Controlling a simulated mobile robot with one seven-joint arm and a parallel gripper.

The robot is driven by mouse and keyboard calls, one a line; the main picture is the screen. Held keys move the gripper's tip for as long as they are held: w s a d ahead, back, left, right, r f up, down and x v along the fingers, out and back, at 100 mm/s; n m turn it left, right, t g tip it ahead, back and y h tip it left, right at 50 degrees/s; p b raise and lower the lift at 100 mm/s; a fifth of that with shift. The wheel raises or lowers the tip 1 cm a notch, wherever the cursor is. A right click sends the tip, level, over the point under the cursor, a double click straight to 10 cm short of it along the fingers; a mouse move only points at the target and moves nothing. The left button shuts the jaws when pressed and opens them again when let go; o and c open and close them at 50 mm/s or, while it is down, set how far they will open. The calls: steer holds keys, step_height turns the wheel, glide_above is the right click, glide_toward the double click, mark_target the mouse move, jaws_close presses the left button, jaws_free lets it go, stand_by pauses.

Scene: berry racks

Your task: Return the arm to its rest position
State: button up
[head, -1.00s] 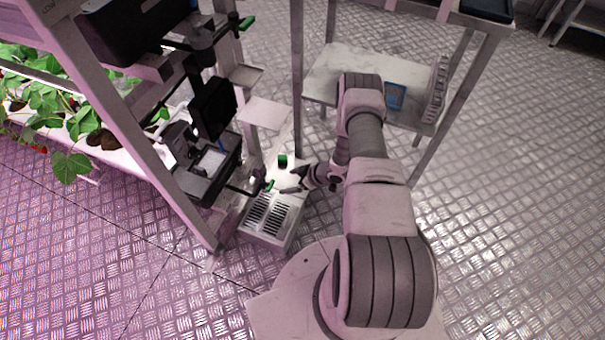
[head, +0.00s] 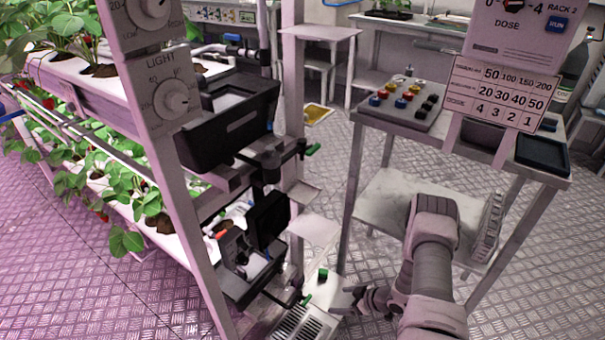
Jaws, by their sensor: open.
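My arm rises from the bottom edge of the head view, right of centre, and bends down and left to my gripper (head: 342,301). The gripper is small in the picture. Its dark fingers point left and stand apart, with nothing seen between them. It is low, beside a pale stand with a slotted grate (head: 303,324) and close to a small green-capped item (head: 322,274). I cannot tell whether it touches either. The lower part of my arm is cut off by the picture's edge.
The berry rack (head: 175,130) stands left, with plants and dark equipment boxes (head: 232,115). A metal table (head: 405,120) with a button panel (head: 405,98) and a lower shelf (head: 385,205) stands behind my arm. A sign (head: 503,92) is upper right. Open floor lies right.

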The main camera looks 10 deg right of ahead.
steer(key=w+d+r+h, duration=0.3)
steer(key=w+d+r, duration=0.2)
steer(key=w+r, duration=0.3)
steer(key=w+d+r+m+t+h, duration=0.1)
steer(key=w+r+m+h, duration=0.15)
steer(key=r, duration=1.15)
steer(key=w+d+r+m+h, duration=0.1)
steer(key=d+r+h, duration=0.15)
steer(key=r, duration=1.25)
steer(key=s+a+r+m+h, duration=0.1)
steer(key=s+a+r+m, duration=0.15)
steer(key=s+r, duration=0.5)
steer(key=s+a+r+m, duration=0.1)
steer(key=s+a+r, duration=0.3)
steer(key=r, duration=0.6)
steer(key=s+a+r+m+y, duration=0.1)
steer(key=s+a+r, duration=0.1)
steer(key=s+a, duration=0.35)
steer(key=s+a+r+g+y, duration=0.1)
steer(key=s+a, duration=0.1)
steer(key=s, duration=0.7)
steer(key=s+a+r+m+y, duration=0.1)
steer(key=s+a+r, duration=0.1)
steer(key=s+a, duration=0.35)
step_height(320, 180, up, 22)
steer(key=s+d+p, duration=0.1)
steer(key=p, duration=2.1)
steer(key=shift+s+d+f+g, duration=0.2)
steer(key=shift+s+d+g, duration=0.1)
steer(key=shift+s+d, duration=0.1)
